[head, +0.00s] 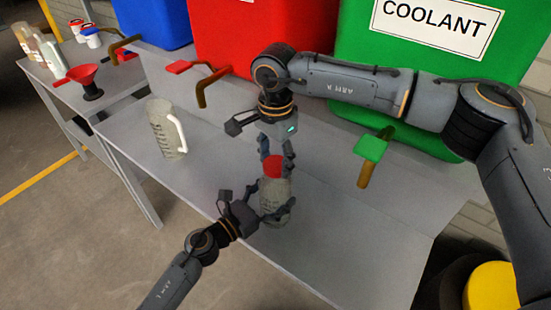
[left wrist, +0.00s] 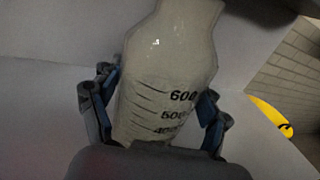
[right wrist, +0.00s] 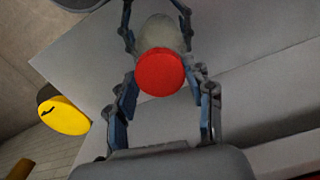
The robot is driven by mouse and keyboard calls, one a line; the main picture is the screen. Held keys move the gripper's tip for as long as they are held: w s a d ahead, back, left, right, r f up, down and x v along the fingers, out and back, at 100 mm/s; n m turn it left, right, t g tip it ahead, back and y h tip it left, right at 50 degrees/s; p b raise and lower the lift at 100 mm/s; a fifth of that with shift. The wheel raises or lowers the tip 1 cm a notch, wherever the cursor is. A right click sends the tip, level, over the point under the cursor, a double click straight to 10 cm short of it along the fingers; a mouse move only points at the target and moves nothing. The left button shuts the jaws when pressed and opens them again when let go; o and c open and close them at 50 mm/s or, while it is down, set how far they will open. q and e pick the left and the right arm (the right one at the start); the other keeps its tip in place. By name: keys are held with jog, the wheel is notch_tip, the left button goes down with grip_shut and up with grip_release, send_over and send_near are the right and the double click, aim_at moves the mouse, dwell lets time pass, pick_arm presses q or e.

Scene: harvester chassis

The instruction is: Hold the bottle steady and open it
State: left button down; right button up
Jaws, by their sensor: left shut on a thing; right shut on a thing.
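The bottle (head: 275,196) is pale grey-green with a red cap (head: 272,166) and stands upright on the grey table. My left gripper (head: 268,207) is shut around the bottle's body from the front left. The left wrist view shows the bottle (left wrist: 165,85) with black volume marks between the two fingers. My right gripper (head: 275,158) points down from above and is shut on the red cap. In the right wrist view the cap (right wrist: 160,72) faces the camera between the fingers. The cap is on top of the bottle; its neck is hidden in the head view.
A jug with a white handle (head: 168,130) stands left on the table. Blue (head: 152,20), red (head: 262,35) and green (head: 440,65) containers with taps line the back. A red funnel (head: 85,76) and several bottles stand far left. The table's front right is clear.

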aim_at(275, 163)
jog(key=shift+r, duration=2)
pick_arm(q)
grip_release()
